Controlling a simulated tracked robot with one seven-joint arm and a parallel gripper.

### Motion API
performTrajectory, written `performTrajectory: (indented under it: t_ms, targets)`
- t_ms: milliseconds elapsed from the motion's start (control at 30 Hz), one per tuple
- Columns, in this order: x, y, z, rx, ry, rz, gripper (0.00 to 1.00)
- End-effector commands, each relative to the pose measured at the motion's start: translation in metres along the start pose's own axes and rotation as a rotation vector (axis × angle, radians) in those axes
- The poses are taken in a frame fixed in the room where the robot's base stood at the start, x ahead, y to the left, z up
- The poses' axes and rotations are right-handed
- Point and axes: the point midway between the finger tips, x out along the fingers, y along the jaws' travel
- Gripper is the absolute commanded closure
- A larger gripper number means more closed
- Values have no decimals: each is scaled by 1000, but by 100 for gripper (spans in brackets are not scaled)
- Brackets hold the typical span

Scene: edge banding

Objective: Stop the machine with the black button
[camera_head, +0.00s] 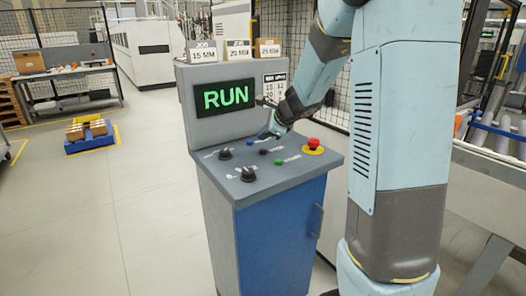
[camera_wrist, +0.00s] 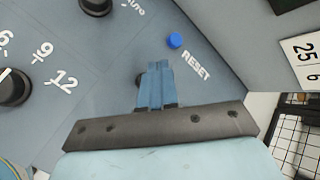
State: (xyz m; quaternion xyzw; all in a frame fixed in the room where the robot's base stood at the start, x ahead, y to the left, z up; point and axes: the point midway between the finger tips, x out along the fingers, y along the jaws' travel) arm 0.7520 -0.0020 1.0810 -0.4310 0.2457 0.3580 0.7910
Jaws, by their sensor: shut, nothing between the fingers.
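The console (camera_head: 283,182) has a sloped grey top and a lit display reading RUN (camera_head: 226,97). A small black button (camera_head: 263,151) sits on the sloped panel, just behind a green button (camera_head: 278,162). My gripper (camera_head: 267,133) is over the back of the panel, behind the black button. In the wrist view its blue fingers (camera_wrist: 157,72) are shut and empty, close to a blue button (camera_wrist: 174,40) labelled RESET. Whether the fingertips touch the panel I cannot tell.
A red mushroom button (camera_head: 313,143) on a yellow base is at the panel's right. Two black knobs (camera_head: 225,154) (camera_head: 247,174) are at the left. Labelled boxes (camera_head: 238,49) stand on the console's top. Fencing and a conveyor are to the right; open floor (camera_head: 150,215) is to the left.

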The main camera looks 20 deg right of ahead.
Motion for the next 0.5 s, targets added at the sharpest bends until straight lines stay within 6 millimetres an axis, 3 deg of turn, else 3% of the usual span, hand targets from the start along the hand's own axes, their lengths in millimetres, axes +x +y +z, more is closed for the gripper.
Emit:
performTrajectory:
  t_ms: [500]
  targets:
    - [16, 12, -11, 0, 0, -1, 100]
